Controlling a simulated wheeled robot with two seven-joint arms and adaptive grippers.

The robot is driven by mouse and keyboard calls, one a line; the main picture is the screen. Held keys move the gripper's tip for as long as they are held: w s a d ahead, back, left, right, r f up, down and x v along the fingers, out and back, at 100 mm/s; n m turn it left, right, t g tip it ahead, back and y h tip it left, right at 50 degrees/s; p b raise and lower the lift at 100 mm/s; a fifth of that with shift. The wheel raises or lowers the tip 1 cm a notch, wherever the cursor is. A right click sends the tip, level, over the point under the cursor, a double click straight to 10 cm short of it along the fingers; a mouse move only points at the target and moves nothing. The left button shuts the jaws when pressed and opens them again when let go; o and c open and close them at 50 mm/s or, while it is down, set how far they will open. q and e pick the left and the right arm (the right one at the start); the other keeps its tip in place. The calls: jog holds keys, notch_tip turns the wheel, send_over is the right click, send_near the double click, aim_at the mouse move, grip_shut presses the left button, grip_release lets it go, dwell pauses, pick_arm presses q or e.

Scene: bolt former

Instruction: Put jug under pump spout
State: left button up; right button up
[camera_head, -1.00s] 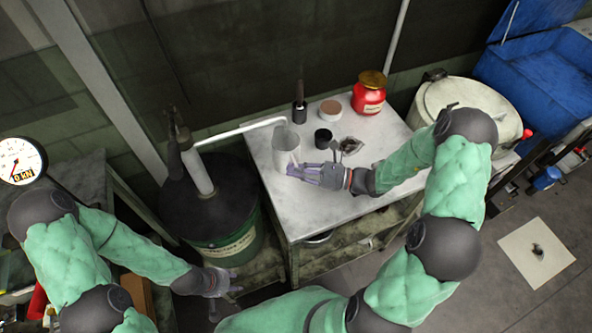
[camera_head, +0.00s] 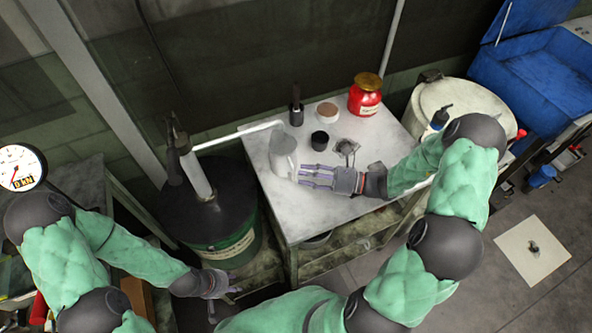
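The jug (camera_head: 282,158) is a light grey-white vessel standing upright near the left edge of the metal table. The pump spout (camera_head: 236,136) is a white pipe running right from the pump on the dark drum, its end just above and behind the jug's rim in this view. My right gripper (camera_head: 302,177) is just right of the jug, low by its side. Its fingers look spread with nothing between them; whether a fingertip still touches the jug is unclear. My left gripper (camera_head: 226,285) hangs low in front of the drum, away from the jug; its fingers are small and dark.
The drum (camera_head: 232,246) stands left of the table (camera_head: 315,219). On the table are a black cup (camera_head: 320,140), a dark brush-like item (camera_head: 296,108), a round tin (camera_head: 327,112) and a red jar (camera_head: 364,98). A pale barrel (camera_head: 450,97) is at right.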

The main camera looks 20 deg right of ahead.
jog(key=p+v, duration=0.1)
jog(key=v, duration=0.6)
jog(key=shift+s+d, duration=0.25)
jog(key=shift+d, duration=0.05)
